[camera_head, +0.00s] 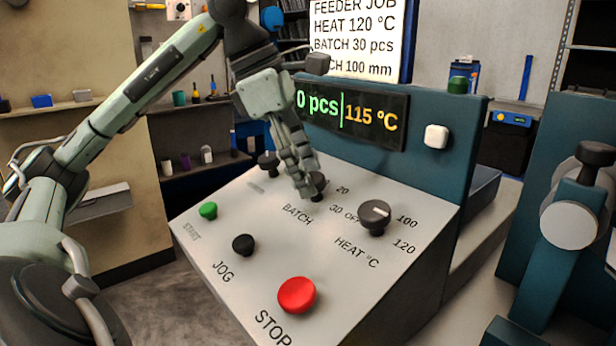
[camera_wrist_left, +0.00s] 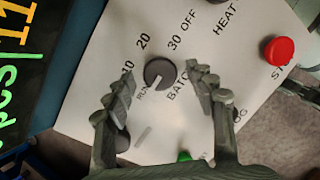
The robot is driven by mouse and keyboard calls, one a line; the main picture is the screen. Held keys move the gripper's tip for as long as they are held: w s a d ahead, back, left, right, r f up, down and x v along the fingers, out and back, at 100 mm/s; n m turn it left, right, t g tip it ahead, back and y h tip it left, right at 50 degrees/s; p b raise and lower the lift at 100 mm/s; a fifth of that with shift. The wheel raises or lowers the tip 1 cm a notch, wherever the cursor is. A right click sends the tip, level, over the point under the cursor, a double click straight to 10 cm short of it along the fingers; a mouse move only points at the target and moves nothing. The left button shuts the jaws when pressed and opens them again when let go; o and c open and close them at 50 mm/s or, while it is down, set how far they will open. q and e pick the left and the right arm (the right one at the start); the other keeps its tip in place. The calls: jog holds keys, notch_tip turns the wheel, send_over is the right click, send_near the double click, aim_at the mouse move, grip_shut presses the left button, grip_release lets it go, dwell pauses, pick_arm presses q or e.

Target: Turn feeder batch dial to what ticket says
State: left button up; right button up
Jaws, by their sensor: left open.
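The batch dial (camera_head: 317,181) is a dark round knob on the sloping grey panel, with 20 and 30 beside it. In the left wrist view the dial (camera_wrist_left: 160,72) has a white pointer line directed toward the RUN mark, away from 30. My left gripper (camera_head: 306,186) is open over the dial; in the left wrist view its fingers (camera_wrist_left: 164,88) lie on either side of it. Contact cannot be told. The ticket (camera_head: 355,40) reads HEAT 120 °C and BATCH 30 pcs. The display (camera_head: 352,113) shows "0 pcs" and 115 °C, its left end hidden. My right gripper is not in view.
The heat dial (camera_head: 374,216) is to the right of the batch dial. Another dark knob (camera_head: 268,164) is to the left. A green button (camera_head: 208,210), black JOG button (camera_head: 243,245) and red STOP button (camera_head: 296,294) stand nearer the front.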

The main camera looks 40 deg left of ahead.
pick_arm(q)
jog(key=shift+w+d+f, duration=0.1)
jog(key=shift+f, duration=0.2)
jog(key=c, duration=1.2)
jog(key=shift+o, duration=0.2)
